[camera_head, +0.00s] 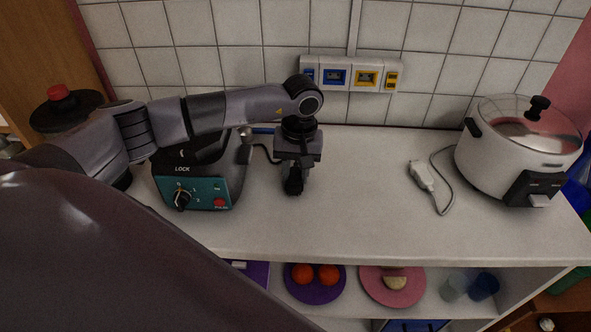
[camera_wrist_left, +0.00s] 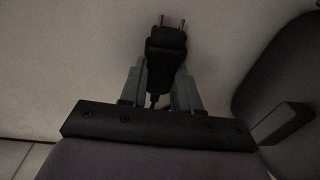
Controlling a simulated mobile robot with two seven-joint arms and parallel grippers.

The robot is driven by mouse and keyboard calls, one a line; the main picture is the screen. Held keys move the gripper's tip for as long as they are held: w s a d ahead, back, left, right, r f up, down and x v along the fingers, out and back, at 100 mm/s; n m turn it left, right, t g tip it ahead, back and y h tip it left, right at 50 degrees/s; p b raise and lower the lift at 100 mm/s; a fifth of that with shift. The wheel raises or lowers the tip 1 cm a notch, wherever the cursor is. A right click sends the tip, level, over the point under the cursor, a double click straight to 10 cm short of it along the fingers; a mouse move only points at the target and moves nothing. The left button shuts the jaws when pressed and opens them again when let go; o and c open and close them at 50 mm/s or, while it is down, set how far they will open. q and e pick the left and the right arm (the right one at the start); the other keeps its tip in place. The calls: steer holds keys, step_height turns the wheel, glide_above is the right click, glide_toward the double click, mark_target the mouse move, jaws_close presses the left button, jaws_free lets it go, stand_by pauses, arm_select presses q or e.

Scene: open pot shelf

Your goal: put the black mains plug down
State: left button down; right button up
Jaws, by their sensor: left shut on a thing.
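The black mains plug (camera_wrist_left: 166,50) shows in the left wrist view, with its two metal pins pointing away from my gripper. My left gripper (camera_wrist_left: 162,80) is shut on the plug body, one grey finger on each side. In the head view my left gripper (camera_head: 293,178) points down over the white counter, right of the blender base, and the dark plug (camera_head: 293,187) shows at its lower end. I cannot tell whether the plug touches the counter. A black cord (camera_head: 264,152) runs behind the gripper near the blender base. My right gripper is not in view.
A blender base (camera_head: 195,190) with a teal panel stands left of the gripper. A socket strip (camera_head: 350,74) is on the tiled wall. A white plug (camera_head: 421,175) with a grey cord lies beside the rice cooker (camera_head: 507,150). The counter (camera_head: 350,205) between is clear.

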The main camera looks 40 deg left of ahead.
mark_target(299, 175)
arm_select(q)
steer(key=c, duration=0.8)
jaws_free()
steer(key=shift+r+p, duration=0.3)
steer(key=shift+p, duration=0.15)
step_height(299, 175, up, 12)
steer(key=b, duration=0.2)
steer(key=shift+d, duration=0.4)
